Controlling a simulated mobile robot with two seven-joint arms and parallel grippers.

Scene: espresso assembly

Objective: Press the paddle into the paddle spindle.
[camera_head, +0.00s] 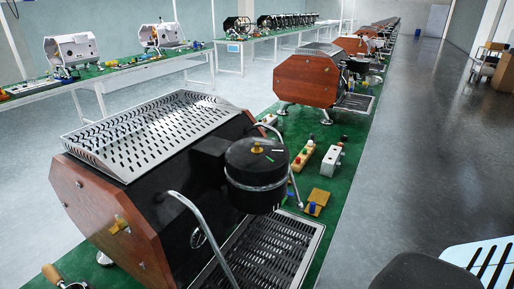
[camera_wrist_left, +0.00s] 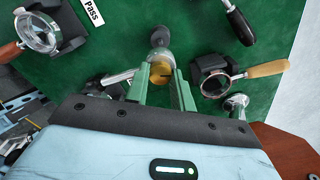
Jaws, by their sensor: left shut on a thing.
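The nearest espresso machine (camera_head: 170,170) has wooden side panels and a perforated metal top. Its black round group head (camera_head: 257,175) carries a small brass piece (camera_head: 257,147) on top, which looks like the paddle spindle. In the left wrist view, my left gripper (camera_wrist_left: 161,72) has green fingers shut on a brass-coloured piece (camera_wrist_left: 161,75). A rounded grey knob (camera_wrist_left: 160,37) shows just beyond it. I cannot tell whether the two are joined, or whether the held piece is the paddle. Neither gripper shows in the head view.
The left wrist view shows a portafilter with a wooden handle (camera_wrist_left: 262,69) on a dark stand, another ring-shaped portafilter (camera_wrist_left: 38,32) and a black handle (camera_wrist_left: 240,24), over the green mat (camera_wrist_left: 195,20). A drip tray (camera_head: 265,250) lies below the group head. More machines line the green bench.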

